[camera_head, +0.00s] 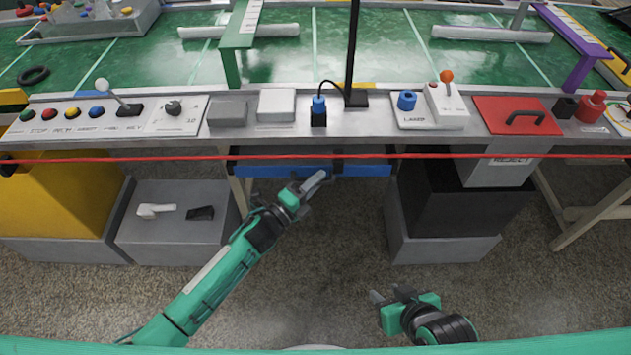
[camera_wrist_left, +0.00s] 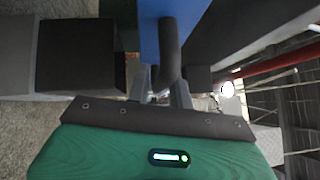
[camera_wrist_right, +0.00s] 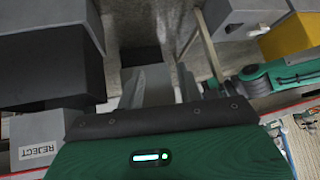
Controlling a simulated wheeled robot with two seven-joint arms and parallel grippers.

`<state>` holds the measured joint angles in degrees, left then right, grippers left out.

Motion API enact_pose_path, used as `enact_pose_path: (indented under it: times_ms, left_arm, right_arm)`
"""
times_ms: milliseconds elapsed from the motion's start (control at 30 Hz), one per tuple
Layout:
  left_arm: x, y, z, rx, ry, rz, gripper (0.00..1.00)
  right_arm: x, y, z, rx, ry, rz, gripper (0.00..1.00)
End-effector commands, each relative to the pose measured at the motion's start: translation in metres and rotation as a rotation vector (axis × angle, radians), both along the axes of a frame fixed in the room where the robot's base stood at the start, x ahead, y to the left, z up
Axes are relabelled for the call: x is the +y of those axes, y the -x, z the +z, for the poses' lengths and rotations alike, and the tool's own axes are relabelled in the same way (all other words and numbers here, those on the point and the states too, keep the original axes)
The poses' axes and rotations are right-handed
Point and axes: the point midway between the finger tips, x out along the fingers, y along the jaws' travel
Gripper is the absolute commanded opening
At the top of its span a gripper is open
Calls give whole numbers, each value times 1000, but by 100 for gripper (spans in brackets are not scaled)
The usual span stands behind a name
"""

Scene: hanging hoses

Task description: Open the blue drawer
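The blue drawer (camera_head: 362,170) sits below the table's front edge, between the two side pedestals. How far out it stands is hard to tell. In the left wrist view its blue front (camera_wrist_left: 149,38) carries a dark bar handle (camera_wrist_left: 169,50). My left gripper (camera_head: 318,181) is at the drawer front. Its fingers (camera_wrist_left: 163,90) are apart, with the handle's near end between them; contact is not clear. My right gripper (camera_head: 383,297) is low at the front, well away from the drawer. Its fingers (camera_wrist_right: 160,88) are apart and empty.
A red hose (camera_head: 200,159) runs across the table front, just above the drawer. A grey block (camera_head: 165,225) stands left, a black box (camera_head: 465,210) right. Buttons and a red lid (camera_head: 500,127) line the table edge (camera_head: 225,144). Floor below the drawer is clear.

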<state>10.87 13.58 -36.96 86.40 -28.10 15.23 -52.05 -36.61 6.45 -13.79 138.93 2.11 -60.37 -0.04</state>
Motion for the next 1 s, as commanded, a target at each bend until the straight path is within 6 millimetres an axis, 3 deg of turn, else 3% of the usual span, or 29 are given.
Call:
enact_pose_path:
  times_ms: [33, 133, 367, 533, 667, 1000]
  left_arm:
    - [0, 0, 0, 0, 0, 0, 18]
    - [0, 0, 0, 0, 0, 0, 0]
    - [1, 1, 0, 1, -1, 0, 0]
    - [1, 13, 1, 2, 0, 1, 0]
    - [1, 36, 1, 5, 1, 1, 0]
    - [1, 127, 0, 6, 1, 2, 0]
  right_arm:
    - [0, 0, 0, 1, 0, 0, 36]
    - [0, 0, 0, 1, 0, 0, 36]
    - [-1, 0, 0, 2, 3, 0, 36]
    - [-9, 2, 5, 30, 25, -7, 36]
    - [-20, 8, 10, 97, 57, -22, 36]
    - [-55, 39, 22, 322, 150, -74, 36]
